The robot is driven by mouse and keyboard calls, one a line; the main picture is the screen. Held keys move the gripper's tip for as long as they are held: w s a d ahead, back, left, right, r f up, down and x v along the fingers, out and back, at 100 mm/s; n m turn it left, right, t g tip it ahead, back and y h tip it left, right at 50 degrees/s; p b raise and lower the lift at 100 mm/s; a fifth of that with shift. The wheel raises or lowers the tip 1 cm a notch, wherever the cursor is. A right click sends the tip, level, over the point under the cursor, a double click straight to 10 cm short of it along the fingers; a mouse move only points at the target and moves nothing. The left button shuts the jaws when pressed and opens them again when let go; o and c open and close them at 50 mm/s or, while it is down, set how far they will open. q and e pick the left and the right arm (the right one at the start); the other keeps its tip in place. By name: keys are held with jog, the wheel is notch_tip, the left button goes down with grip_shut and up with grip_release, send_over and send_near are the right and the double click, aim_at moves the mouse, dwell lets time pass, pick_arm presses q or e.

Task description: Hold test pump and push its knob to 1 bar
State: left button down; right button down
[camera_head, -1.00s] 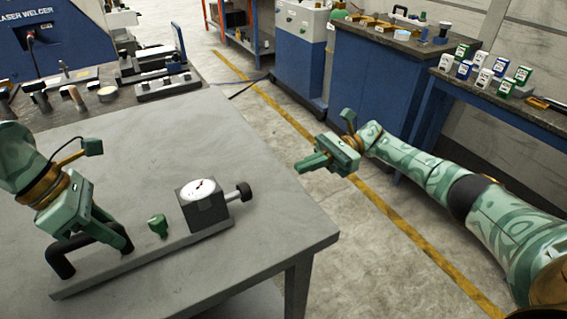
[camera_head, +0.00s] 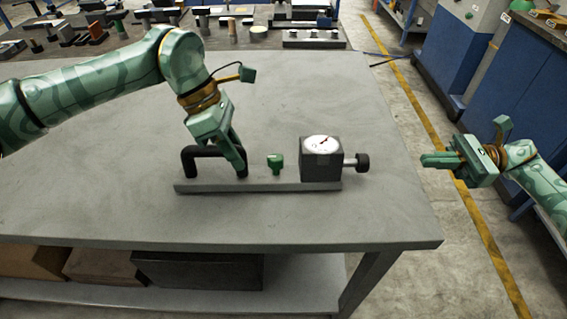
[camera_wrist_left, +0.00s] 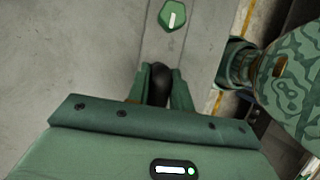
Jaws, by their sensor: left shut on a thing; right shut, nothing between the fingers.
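The test pump is a grey base bar (camera_head: 262,187) on the table, with a black handle (camera_head: 190,158) at its left end. A green valve knob (camera_head: 275,162) sits mid-bar. A dark gauge box with a white dial (camera_head: 322,144) stands at the right end, and a black push knob (camera_head: 362,162) sticks out from its right side. The dial reading is too small to tell. My left gripper (camera_head: 238,164) is shut on the black handle (camera_wrist_left: 159,84). My right gripper (camera_head: 428,160) is shut and empty, right of the push knob, beyond the table's right edge.
The grey table (camera_head: 130,215) has free room around the pump. Tools and parts lie on a dark bench (camera_head: 130,42) behind. Boxes (camera_head: 195,270) sit on the shelf below. A blue cabinet (camera_head: 450,75) stands at the back right.

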pick_arm(q)
jog(key=c, duration=1.2)
grip_release()
jog(key=shift+o, duration=0.2)
jog(key=v, duration=1.2)
